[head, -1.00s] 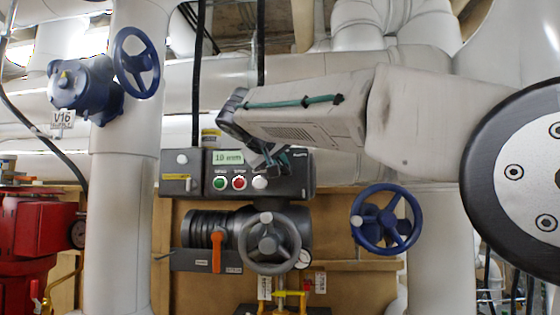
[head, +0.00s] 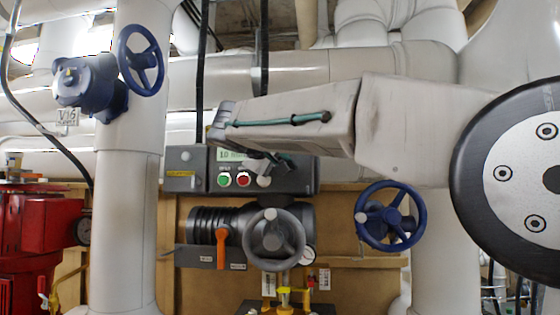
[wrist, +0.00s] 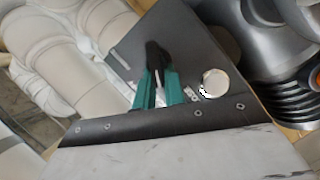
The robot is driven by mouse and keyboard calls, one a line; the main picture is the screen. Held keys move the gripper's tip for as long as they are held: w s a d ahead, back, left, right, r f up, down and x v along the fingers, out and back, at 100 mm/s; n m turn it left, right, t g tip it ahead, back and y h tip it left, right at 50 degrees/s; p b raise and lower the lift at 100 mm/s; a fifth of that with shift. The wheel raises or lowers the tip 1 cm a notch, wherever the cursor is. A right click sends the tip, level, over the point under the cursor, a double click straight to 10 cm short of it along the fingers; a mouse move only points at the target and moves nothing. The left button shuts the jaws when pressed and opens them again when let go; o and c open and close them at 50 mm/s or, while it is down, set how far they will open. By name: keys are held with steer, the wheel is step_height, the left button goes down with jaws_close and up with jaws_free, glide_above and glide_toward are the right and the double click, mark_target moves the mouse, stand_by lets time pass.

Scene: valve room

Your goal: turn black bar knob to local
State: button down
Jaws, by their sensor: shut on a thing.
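The dark grey control box (head: 300,178) hangs on the wooden board in the head view, and its face fills the upper middle of the wrist view (wrist: 118,66). My gripper (head: 268,161) reaches its front at the upper right, beside the display. In the wrist view my gripper's teal fingers (wrist: 157,68) converge on their dark tips and are shut on the black bar knob. The knob is mostly hidden by the tips, so its pointing direction cannot be told. Small white lettering beside it is too blurred to read.
A round silver button (wrist: 215,82) sits close beside my fingers. Green (head: 224,180) and red (head: 243,179) buttons are to the left on the box. Below is a grey handwheel (head: 275,238) with an orange lever (head: 222,247). A blue handwheel (head: 390,216) is at right.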

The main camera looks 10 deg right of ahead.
steer(key=shift+w+d+f, duration=0.1)
steer(key=shift+d+f, duration=0.1)
steer(key=shift+f, duration=0.05)
steer(key=c, duration=1.5)
jaws_free()
steer(key=shift+w+d+r, duration=0.1)
steer(key=shift+d, duration=0.1)
steer(key=shift+a, duration=0.3)
steer(key=v, duration=0.7)
steer(key=shift+s+r, duration=0.1)
steer(key=shift+s, duration=0.25)
